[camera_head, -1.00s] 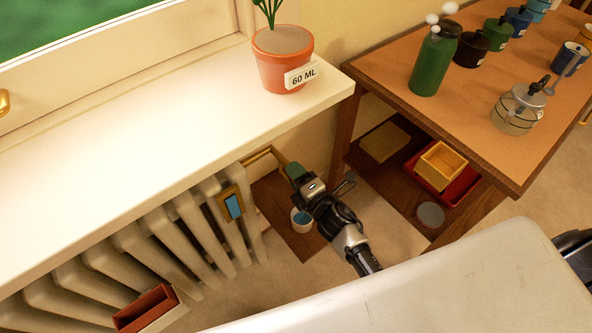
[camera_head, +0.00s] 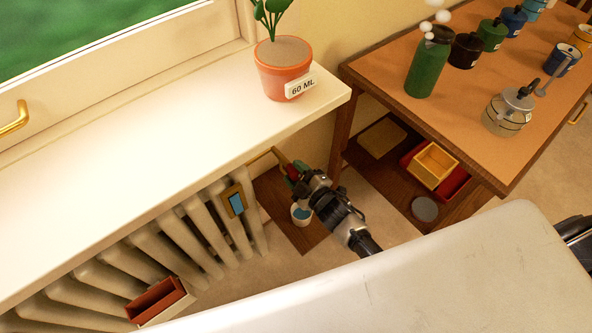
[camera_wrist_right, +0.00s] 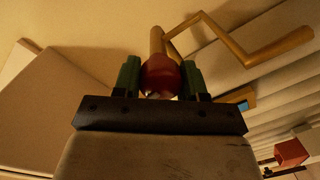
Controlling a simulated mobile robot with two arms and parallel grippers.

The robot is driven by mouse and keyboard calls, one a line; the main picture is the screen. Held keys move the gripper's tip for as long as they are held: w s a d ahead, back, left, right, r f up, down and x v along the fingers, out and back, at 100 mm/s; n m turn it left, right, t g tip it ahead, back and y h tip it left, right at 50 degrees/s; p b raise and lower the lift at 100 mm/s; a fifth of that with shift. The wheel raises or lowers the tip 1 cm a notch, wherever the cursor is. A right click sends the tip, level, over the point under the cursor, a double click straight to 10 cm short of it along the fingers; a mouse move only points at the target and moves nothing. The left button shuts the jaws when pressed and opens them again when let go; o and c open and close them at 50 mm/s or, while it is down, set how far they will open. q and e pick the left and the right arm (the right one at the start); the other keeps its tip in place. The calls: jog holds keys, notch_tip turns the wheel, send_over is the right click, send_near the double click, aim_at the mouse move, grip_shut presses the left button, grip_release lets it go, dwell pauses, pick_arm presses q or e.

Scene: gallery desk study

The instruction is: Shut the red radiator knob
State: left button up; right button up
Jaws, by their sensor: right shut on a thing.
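The red radiator knob (camera_wrist_right: 161,76) sits at the end of a brass pipe (camera_wrist_right: 157,42) in the right wrist view. My right gripper (camera_wrist_right: 161,80) has its two green fingers on either side of the knob and is shut on it. In the head view the right gripper (camera_head: 296,172) is under the end of the window sill, with a bit of the red knob showing between its fingers. The radiator (camera_head: 190,222) stands to its left. My left gripper is not in view.
A white cup with blue contents (camera_head: 301,215) stands on a low brown board (camera_head: 318,233) below the gripper. A potted plant (camera_head: 284,75) stands on the sill (camera_head: 130,120) above. A wooden table (camera_head: 440,60) with a lower shelf is at the right.

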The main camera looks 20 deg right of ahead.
jog(key=shift+s+f+m, duration=0.1)
jog(key=shift+m, duration=0.4)
jog(key=o, duration=0.9)
jog(key=v, duration=1)
jog(key=shift+s+d+p, duration=0.15)
jog(key=shift+s+p, duration=0.15)
jog(key=shift+p, duration=0.1)
